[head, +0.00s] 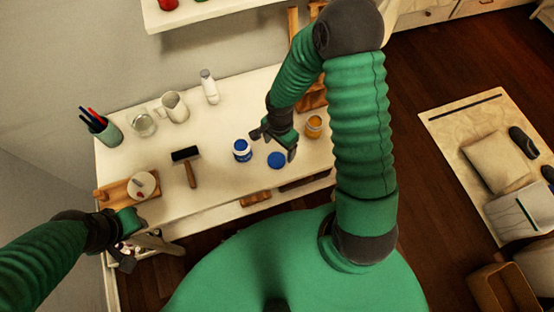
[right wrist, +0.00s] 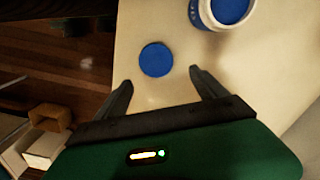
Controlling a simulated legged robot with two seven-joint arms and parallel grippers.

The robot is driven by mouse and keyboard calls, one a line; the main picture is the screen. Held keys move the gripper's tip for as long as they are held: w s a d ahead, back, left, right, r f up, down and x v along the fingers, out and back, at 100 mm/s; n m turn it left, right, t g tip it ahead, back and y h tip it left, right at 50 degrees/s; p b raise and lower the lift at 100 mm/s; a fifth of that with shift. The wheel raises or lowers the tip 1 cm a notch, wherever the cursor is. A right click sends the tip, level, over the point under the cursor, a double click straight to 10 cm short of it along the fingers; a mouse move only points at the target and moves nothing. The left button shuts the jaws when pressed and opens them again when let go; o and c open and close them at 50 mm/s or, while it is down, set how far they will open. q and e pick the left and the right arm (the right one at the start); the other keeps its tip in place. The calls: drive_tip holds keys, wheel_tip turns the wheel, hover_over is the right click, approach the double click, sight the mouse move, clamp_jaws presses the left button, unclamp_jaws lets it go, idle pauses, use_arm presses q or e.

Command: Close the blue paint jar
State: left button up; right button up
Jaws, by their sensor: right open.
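The blue paint jar (head: 242,151) stands upright on the white table, left of my right gripper. In the right wrist view the jar (right wrist: 204,14) is cut off by the top edge; its mouth is uncovered and blue paint shows inside. A round blue lid (head: 276,160) lies flat on the table near the front edge, to the right of the jar. My right gripper (head: 273,145) is open and empty above the table. In the right wrist view the lid (right wrist: 155,60) lies just beyond the spread fingertips (right wrist: 160,78). My left gripper (head: 140,252) is low at the table's front left; its jaws are unclear.
An orange jar (head: 314,126) stands right of my right gripper. A black-headed roller (head: 188,160) lies left of the blue jar. A wooden board (head: 116,192), a cup of brushes (head: 104,131), a glass jar (head: 142,124), a pitcher (head: 175,107) and a bottle (head: 209,87) occupy the left and back.

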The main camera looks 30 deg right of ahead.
sight(277, 159)
drive_tip(key=shift+w+d+f, duration=0.1)
drive_tip(key=shift+d, duration=0.15)
drive_tip(key=shift+a, duration=0.25)
drive_tip(key=shift+s+a+f, duration=0.3)
drive_tip(key=shift+a+f, duration=0.3)
drive_tip(key=shift+f, duration=0.05)
drive_tip(key=shift+s+a+f, duration=0.25)
drive_tip(key=shift+a+f, duration=0.35)
drive_tip(key=shift+w+d+f+b, duration=0.1)
drive_tip(key=shift+d+f+b, duration=0.05)
drive_tip(key=shift+f, duration=0.4)
drive_tip(key=shift+d+f+b, duration=0.1)
drive_tip(key=shift+f+b, duration=0.05)
drive_tip(key=shift+f, duration=0.35)
drive_tip(key=shift+d+f, duration=0.2)
drive_tip(key=shift+d, duration=0.35)
drive_tip(key=shift+a+r, duration=0.1)
drive_tip(key=shift+a, duration=0.25)
drive_tip(key=c, duration=0.4)
drive_tip(key=shift+a, duration=0.15)
drive_tip(key=c, duration=1)
use_arm(q)
drive_tip(key=shift+f, duration=0.3)
use_arm(e)
drive_tip(key=shift+d, duration=0.3)
